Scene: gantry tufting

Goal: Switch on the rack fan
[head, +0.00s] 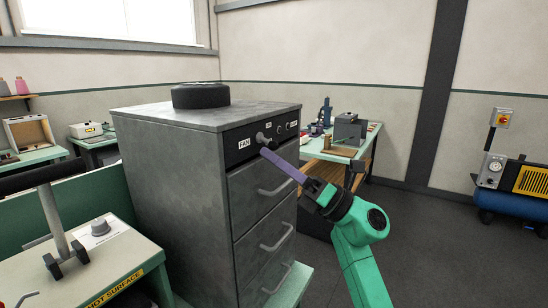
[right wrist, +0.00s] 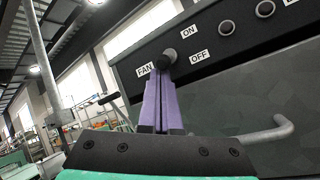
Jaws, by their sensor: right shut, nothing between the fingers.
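The rack is a grey cabinet with drawers (head: 180,180) and a black panel along its top front. The fan switch (head: 262,138) is a small knob-ended lever beside the FAN label (head: 244,144). In the right wrist view the switch (right wrist: 169,56) sits between FAN on the left and the ON and OFF labels on the right. I cannot tell which way it is set. My right gripper (head: 267,153) has its purple fingers shut and empty. Their tips (right wrist: 164,82) are at the lever, just below its knob; touching or slightly apart, I cannot tell. My left gripper is not in view.
A round black fan housing (head: 201,95) sits on the cabinet top. Drawer handles (head: 276,188) stick out below the panel. A bench with a press marked hot surface (head: 100,255) is at the left. Floor is open at the right, before a blue compressor (head: 505,200).

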